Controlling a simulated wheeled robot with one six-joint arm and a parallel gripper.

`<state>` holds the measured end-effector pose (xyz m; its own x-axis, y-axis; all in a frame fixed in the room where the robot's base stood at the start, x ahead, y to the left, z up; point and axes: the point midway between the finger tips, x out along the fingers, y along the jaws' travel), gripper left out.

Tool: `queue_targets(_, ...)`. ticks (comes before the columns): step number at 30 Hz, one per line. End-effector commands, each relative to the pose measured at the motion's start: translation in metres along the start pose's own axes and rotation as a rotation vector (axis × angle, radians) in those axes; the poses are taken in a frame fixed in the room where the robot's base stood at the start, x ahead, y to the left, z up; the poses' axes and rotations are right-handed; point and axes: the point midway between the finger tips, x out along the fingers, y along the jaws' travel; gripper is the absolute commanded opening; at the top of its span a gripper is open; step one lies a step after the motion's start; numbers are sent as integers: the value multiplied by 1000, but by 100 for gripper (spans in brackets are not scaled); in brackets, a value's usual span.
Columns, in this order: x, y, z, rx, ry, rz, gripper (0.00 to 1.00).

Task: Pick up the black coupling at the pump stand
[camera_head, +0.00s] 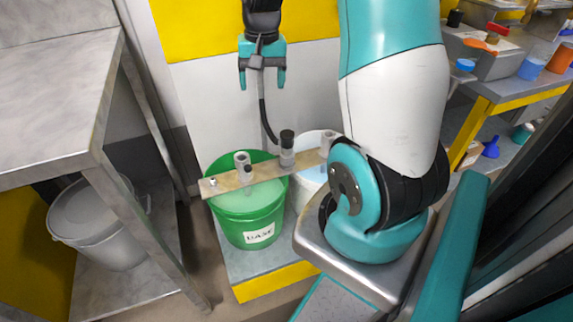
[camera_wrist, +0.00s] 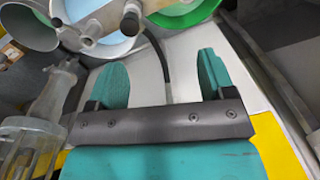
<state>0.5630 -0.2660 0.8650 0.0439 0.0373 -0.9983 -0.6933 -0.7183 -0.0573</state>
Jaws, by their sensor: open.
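A black ribbed cap-like piece (camera_head: 287,138), perhaps the coupling, tops a grey cylinder on a flat metal bar. The bar (camera_head: 218,185) lies across a green bucket (camera_head: 250,226) and a white bucket (camera_head: 306,174). My gripper (camera_head: 262,78) points down, open and empty, above and behind the bar, apart from the black piece. A thin black hose (camera_head: 264,112) runs down from the gripper's area toward the bar; whether it touches the gripper is unclear. In the wrist view, the open fingers (camera_wrist: 160,68) have the hose (camera_wrist: 158,52) showing between them. I cannot clearly identify the coupling there.
A grey metal table (camera_head: 60,100) stands at the left, with a whitish bucket (camera_head: 98,225) under it. A shelf with yellow edges (camera_head: 525,92) holds several small items at the right. In the wrist view, a clear caged fitting (camera_wrist: 45,115) is at the left.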

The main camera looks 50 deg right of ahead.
Motion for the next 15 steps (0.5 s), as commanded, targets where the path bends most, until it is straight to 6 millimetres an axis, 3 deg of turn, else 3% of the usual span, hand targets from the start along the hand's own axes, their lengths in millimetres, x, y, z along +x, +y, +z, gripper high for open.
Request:
queue_targets(1,27,24,-16,89,-2,20,76)
queue_targets(5,46,56,-34,213,-2,53,76)
queue_targets(10,72,63,-36,238,-4,60,76)
queue_targets(15,112,64,-36,233,-5,60,76)
